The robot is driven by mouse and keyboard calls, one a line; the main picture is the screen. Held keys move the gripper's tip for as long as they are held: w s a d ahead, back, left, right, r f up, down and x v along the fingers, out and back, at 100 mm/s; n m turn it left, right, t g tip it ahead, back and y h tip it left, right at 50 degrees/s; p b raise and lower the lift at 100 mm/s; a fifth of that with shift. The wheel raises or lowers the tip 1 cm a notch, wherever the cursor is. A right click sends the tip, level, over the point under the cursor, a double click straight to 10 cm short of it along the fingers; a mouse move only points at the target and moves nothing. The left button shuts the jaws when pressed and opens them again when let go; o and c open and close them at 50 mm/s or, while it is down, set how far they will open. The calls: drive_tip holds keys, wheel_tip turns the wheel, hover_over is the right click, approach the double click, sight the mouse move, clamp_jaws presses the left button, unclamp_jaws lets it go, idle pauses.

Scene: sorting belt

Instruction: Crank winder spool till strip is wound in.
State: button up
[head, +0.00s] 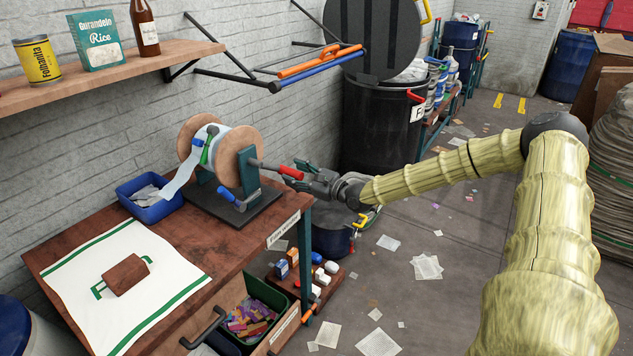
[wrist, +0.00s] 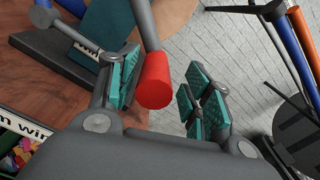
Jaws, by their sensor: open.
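The winder stands at the back of the wooden bench, with a spool (head: 235,147) between wooden end discs on a dark green stand. A pale strip (head: 181,176) runs from the spool down toward a blue bin (head: 150,199). The crank has a grey arm and a red handle (head: 289,172) pointing right. My gripper (head: 301,176) is at the handle. In the wrist view the red handle (wrist: 155,82) lies between the teal pads of my gripper (wrist: 161,98), nearer the left pads. The pads stand apart, with a clear gap on the right.
A white cloth (head: 122,285) with a brown block (head: 126,274) lies on the bench front. A wall rack with orange and blue bars (head: 320,62) hangs above the winder. A black barrel (head: 380,125) stands behind. Paper scraps litter the floor.

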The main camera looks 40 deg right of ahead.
drive_tip(key=v, duration=1)
drive_tip(key=shift+s, duration=0.15)
idle(0.4)
drive_tip(key=shift+a, duration=0.1)
idle(1.1)
